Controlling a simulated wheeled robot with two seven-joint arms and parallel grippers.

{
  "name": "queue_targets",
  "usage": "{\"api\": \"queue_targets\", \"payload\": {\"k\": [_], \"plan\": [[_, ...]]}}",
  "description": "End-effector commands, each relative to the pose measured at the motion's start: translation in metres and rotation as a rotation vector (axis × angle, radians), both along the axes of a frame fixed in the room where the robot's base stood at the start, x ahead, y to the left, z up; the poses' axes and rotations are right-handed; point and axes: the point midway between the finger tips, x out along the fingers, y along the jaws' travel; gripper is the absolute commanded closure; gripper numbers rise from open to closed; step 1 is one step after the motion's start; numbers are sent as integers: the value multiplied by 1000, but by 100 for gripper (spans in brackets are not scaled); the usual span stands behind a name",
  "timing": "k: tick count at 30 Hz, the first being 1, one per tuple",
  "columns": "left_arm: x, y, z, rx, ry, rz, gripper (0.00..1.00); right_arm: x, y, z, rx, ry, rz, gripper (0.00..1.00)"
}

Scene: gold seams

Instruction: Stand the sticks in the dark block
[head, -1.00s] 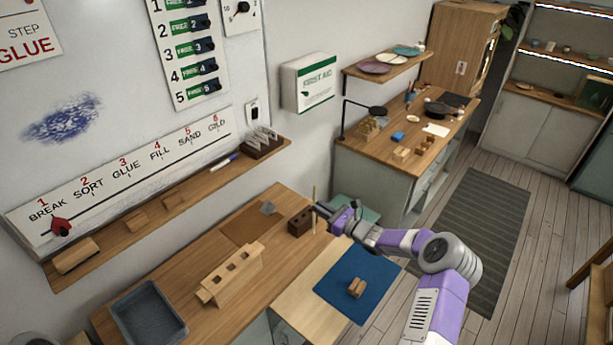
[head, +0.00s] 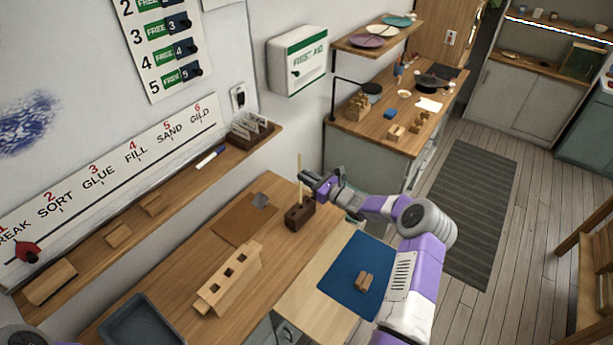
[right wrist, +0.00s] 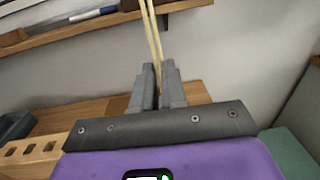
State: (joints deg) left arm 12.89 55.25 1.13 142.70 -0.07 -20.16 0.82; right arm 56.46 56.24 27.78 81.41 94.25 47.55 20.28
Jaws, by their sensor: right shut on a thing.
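The dark block (head: 299,214) stands on the wooden workbench, with holes in its top. The block is hidden there. My left gripper is not in view.
A pale wooden block with square holes (head: 228,280), a brown mat (head: 240,228) with a grey piece, and a grey tray (head: 140,322) are on the bench. A blue mat (head: 345,285) bears small wooden pieces. A wall shelf (head: 150,212) runs behind.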

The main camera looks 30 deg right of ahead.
Motion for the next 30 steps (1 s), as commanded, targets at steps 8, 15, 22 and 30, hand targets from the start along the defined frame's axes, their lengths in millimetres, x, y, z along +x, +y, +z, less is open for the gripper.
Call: {"api": "queue_targets", "payload": {"k": [8, 15, 22, 30], "plan": [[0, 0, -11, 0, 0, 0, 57, 0, 0, -17, 0, 0, 0, 100], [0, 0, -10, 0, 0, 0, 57, 0, 0, -16, -1, 0, 0, 100], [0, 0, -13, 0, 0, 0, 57, 0, 0, -20, 0, 0, 0, 100], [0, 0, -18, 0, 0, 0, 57, 0, 0, -27, 0, 0, 1, 100]]}}
